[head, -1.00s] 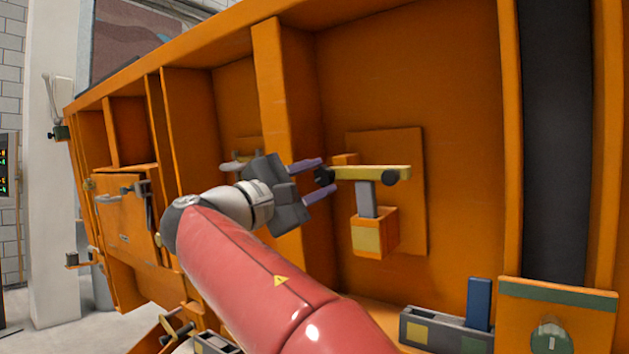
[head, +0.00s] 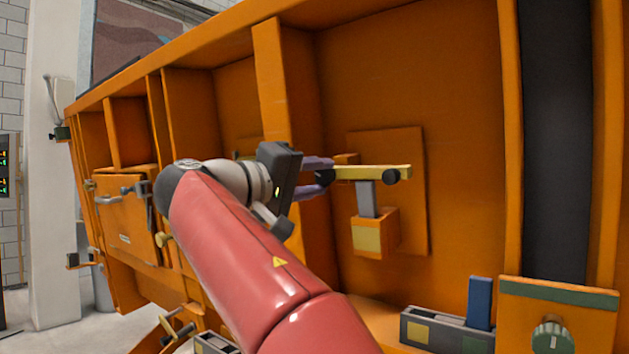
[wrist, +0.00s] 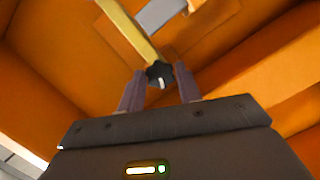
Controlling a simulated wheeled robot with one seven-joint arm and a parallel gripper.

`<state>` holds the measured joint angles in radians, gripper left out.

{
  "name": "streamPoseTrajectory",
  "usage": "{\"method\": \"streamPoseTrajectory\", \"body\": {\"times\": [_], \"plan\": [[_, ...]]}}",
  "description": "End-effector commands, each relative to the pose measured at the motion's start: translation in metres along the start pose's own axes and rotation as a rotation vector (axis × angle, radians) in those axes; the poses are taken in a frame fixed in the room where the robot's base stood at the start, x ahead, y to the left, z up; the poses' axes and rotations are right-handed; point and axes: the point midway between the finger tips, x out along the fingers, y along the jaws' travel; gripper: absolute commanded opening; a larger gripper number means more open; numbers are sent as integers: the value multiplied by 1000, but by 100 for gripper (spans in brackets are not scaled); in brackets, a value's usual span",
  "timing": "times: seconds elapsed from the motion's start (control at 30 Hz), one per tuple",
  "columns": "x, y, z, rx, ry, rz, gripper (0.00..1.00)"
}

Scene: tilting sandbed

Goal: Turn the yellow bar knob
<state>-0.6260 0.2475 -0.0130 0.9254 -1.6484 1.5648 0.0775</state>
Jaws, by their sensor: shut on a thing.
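The yellow bar (head: 372,172) stands out level in front of an orange back plate in the head view, with a dark knob at each end. The near-left black star-shaped knob (wrist: 158,74) has a white mark and sits between my two purple fingers in the wrist view. My gripper (head: 327,172) is shut on this knob at the bar's left end. The fingers partly hide the knob in the head view. The yellow bar (wrist: 130,30) runs up and left from the knob in the wrist view.
A grey post and orange block with a yellow face (head: 366,236) sit below the bar. An orange upright rib (head: 272,90) stands left of it. A grey box with a blue block (head: 480,302) and a panel with a green knob (head: 551,335) are at lower right.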

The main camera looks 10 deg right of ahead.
Motion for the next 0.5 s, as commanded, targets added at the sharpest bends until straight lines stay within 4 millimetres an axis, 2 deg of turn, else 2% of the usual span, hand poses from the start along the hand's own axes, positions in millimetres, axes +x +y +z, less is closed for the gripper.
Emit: {"method": "streamPoseTrajectory", "body": {"times": [0.5], "plan": [[0, -2, 2, 477, -3, -108, 12]]}}
